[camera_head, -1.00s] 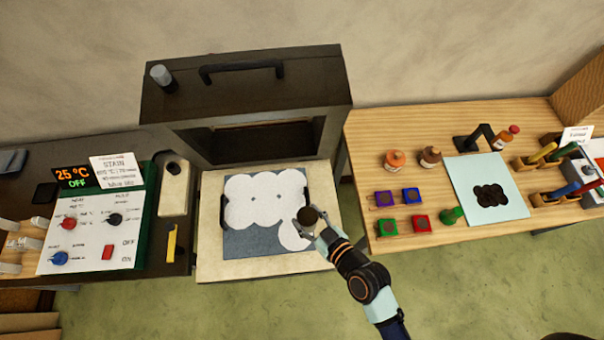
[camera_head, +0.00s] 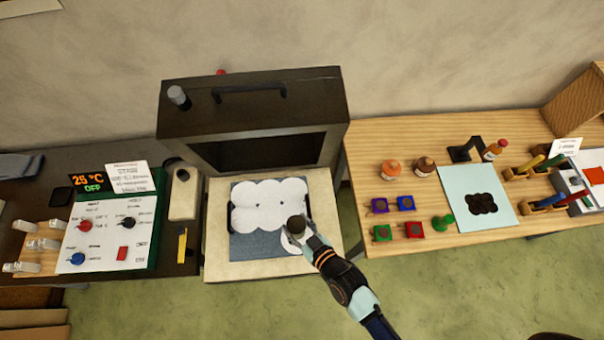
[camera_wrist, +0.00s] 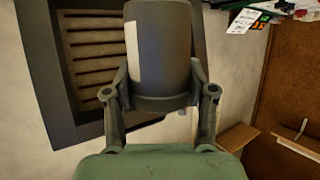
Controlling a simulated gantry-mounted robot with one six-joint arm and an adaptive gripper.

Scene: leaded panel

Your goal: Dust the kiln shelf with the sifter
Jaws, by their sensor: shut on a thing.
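The kiln shelf (camera_head: 243,246) is a blue-grey slab in front of the kiln. White round patches of powder (camera_head: 262,203) cover its upper part, and one patch lies at its lower right. Blue-grey still shows along the lower left. My gripper (camera_head: 300,236) is over the lower right of the shelf, shut on the sifter (camera_head: 295,224), whose dark round top shows in the head view. In the wrist view the sifter (camera_wrist: 165,45) is a dark grey cylinder with a pale label between the fingers. Its contents are hidden.
The kiln (camera_head: 250,118) stands behind the shelf with its front opening dark. A control box (camera_head: 110,230) reading 25 °C and OFF is at left. A wooden table (camera_head: 440,170) at right holds bottles, coloured blocks and a pale sheet (camera_head: 478,190).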

